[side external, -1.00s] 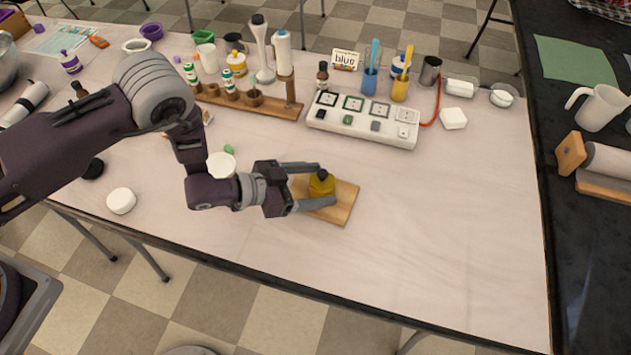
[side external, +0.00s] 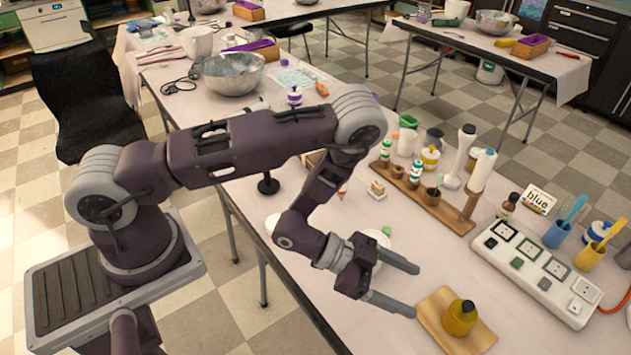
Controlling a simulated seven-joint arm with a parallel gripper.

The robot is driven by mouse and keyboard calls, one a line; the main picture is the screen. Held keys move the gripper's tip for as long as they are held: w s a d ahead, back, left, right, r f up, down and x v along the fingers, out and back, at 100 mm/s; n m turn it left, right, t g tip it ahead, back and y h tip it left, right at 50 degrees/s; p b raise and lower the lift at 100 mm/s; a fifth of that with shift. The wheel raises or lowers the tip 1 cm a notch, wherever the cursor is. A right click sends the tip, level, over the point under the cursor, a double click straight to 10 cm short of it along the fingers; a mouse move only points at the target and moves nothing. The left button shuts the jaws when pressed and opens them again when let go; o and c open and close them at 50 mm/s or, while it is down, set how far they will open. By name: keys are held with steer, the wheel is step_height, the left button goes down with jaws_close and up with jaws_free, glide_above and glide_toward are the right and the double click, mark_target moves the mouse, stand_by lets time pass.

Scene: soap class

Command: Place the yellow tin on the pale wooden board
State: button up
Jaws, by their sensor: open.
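The yellow tin (side external: 460,319) has a small dark top. It stands upright on the pale wooden board (side external: 434,304) near the table's front edge, at the lower right in the side view. My gripper (side external: 413,291) is open and empty. Its two fingers point toward the tin and board, with a visible gap between the fingertips and the tin. Nothing hides the tin.
A wooden rack (side external: 447,213) with small bottles stands behind the board. A white socket strip (side external: 534,270) lies to the right, near a blue cup (side external: 556,235) and a yellow cup (side external: 590,257). The tabletop between board and rack is mostly clear.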

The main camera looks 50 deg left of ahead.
steer(key=w+a+r+n+t+y, duration=0.15)
steer(key=w+a+r+y, duration=0.3)
steer(key=r, duration=0.45)
steer(key=w+a+r+n+y, duration=0.2)
steer(key=w+a+r+y, duration=0.15)
steer(key=a+r, duration=0.35)
steer(key=s+a+r+n+y, duration=0.25)
steer(key=s+a+r, duration=0.4)
steer(key=r, duration=0.45)
steer(key=s+r+n+g, duration=0.2)
steer(key=s, duration=0.9)
steer(key=s+a+r+n+g, duration=0.1)
steer(key=s+n+g, duration=0.1)
steer(key=s, duration=1)
steer(key=shift+a+r, duration=0.25)
steer(key=shift+r, duration=0.15)
